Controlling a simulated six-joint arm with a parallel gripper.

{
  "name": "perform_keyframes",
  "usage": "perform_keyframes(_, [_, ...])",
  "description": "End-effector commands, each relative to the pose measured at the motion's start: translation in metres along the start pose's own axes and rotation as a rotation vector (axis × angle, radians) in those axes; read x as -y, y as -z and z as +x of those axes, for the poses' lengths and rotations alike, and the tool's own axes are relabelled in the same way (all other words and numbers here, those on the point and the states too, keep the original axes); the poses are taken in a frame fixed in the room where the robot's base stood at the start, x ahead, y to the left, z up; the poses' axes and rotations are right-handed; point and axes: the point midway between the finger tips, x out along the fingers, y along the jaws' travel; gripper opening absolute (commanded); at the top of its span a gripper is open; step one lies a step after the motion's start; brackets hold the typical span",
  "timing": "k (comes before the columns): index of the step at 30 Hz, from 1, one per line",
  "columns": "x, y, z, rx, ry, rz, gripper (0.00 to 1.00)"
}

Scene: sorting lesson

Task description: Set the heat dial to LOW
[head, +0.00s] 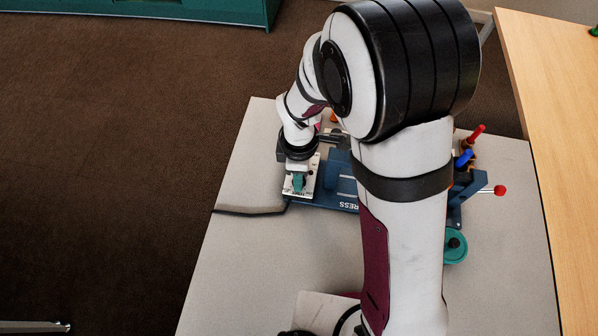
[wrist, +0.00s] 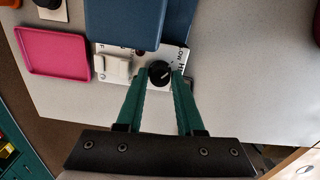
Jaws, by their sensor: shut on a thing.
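The heat dial (wrist: 160,71) is a small black round knob with a pale pointer mark, seen in the wrist view on a white panel (wrist: 100,49). The pointer seems to slant to the upper right. Part of the lettering, including "LOW", shows to the dial's right; some is covered by a finger. My gripper (wrist: 159,84) has its two green fingers on either side of the dial, shut on it. In the head view my gripper (head: 299,181) is down at the white panel (head: 303,190), and the dial is hidden there.
A white rocker switch (wrist: 113,69) sits left of the dial. A blue block (wrist: 130,22) rises close beyond it. A pink tray (wrist: 52,50) lies farther left. In the head view, a red-knobbed lever (head: 499,190) and a teal wheel (head: 455,246) are at right. The table's front left is clear.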

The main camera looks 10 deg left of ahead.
Motion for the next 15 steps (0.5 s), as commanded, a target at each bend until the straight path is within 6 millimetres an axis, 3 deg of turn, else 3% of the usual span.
perform_keyframes(13, [-0.0002,0.0003,-0.0003,0.0,-0.001,-0.011,0.0])
perform_keyframes(14, [-0.0002,0.0003,-0.0003,0.0,-0.001,-0.011,0.38])
perform_keyframes(15, [-0.0002,0.0003,-0.0003,0.0,-0.001,-0.011,0.45])
